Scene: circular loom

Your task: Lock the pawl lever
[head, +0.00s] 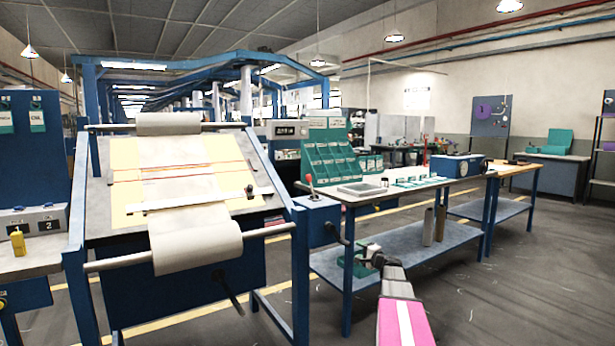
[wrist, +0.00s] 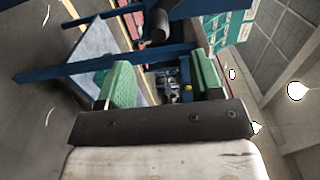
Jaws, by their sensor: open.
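The loom (head: 190,185) stands at left in the head view, with a blue frame and pale cloth over a sloped bed. A red-knobbed lever (head: 310,184) stands up from a blue box (head: 318,202) at its right side. A black crank-like handle (head: 338,234) sticks out below that box, and another dark handle (head: 229,294) hangs below the cloth. I cannot tell which is the pawl lever. My gripper (head: 369,257) is open and empty, right of and below the crank-like handle. Its green pads show apart in the wrist view (wrist: 164,80); a dark cylinder (wrist: 157,26) lies beyond them.
Another bench (head: 530,160) stands farther right. The floor at right is clear.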

